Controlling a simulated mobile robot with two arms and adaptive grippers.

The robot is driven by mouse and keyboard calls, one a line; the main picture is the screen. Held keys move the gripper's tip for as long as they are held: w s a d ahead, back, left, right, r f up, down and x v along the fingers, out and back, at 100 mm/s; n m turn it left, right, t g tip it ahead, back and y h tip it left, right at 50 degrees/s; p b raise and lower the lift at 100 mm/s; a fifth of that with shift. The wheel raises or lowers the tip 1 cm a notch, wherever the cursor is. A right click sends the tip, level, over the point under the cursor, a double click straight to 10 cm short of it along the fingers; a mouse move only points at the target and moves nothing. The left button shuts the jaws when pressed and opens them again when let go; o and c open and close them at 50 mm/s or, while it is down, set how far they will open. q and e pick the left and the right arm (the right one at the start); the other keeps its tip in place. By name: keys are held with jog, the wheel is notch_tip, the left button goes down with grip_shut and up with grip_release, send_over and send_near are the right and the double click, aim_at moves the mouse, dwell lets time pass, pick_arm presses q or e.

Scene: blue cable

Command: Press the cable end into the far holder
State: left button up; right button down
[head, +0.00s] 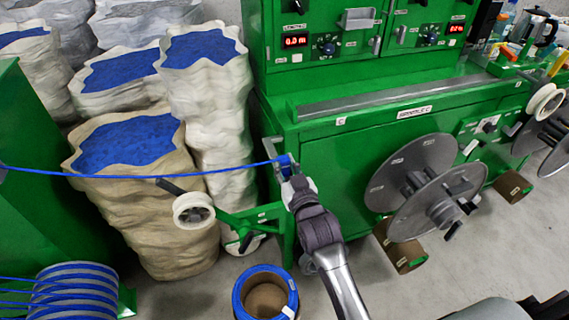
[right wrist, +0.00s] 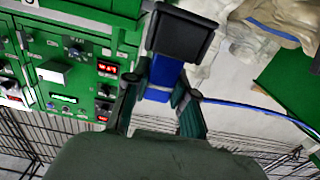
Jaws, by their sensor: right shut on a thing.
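The blue cable (head: 130,175) runs from the left edge of the head view, sagging slightly, to my right gripper (head: 288,172) at the left end of the green machine. In the right wrist view the cable (right wrist: 262,109) comes in from the right and meets the fingers. My right gripper is shut on the cable end, which the fingers mostly hide. A blue block with a dark grey cap (right wrist: 182,33), apparently the holder, stands right at the fingertips. I cannot tell whether the cable end sits inside it. My left gripper is not in view.
The green machine (head: 350,150) stands close behind and right of my right gripper. A grey reel (head: 415,185) is on its front. Sacks with blue granules (head: 125,145) stand at left. A small white spool (head: 193,211) and a blue-rimmed ring (head: 265,275) are below.

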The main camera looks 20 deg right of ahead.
jog(key=c, duration=0.9)
grip_release()
jog(key=shift+s, duration=0.1)
jog(key=shift+s+p, duration=0.75)
jog(key=shift+s, duration=0.55)
jog(key=s+p, duration=0.2)
jog(key=s, duration=0.3)
jog(key=shift+s+d, duration=0.1)
jog(key=shift+d, duration=0.05)
